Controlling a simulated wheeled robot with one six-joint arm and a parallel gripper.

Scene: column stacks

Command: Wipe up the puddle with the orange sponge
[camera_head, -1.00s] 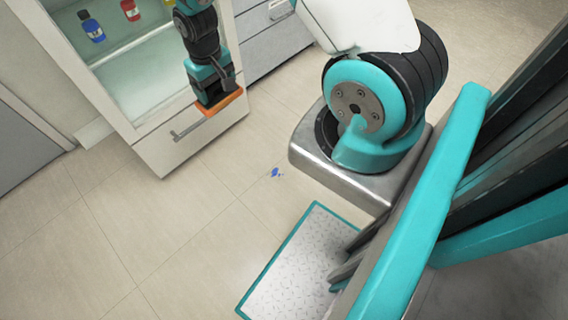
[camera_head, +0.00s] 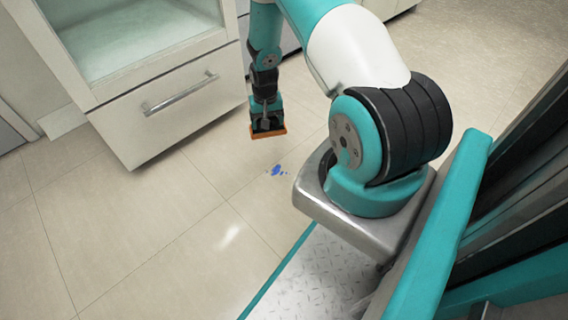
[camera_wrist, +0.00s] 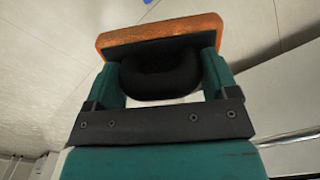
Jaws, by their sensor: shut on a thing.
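The orange sponge (camera_head: 268,134) is held at the lower end of my gripper (camera_head: 266,122), above the floor. In the wrist view the sponge (camera_wrist: 160,36) spans the tips of both fingers of my gripper (camera_wrist: 160,70), which are shut on its dark backing. The puddle (camera_head: 278,170) is a small blue splash with several spots on the tiled floor, a little below and right of the sponge in the head view. A blue patch also shows at the top edge of the wrist view (camera_wrist: 148,2). The sponge looks apart from the puddle.
A white cabinet with a closed drawer (camera_head: 170,115) and an open glass-backed shelf stands at the left. The tiled floor (camera_head: 130,220) around the puddle is clear. My own base and column fill the right side.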

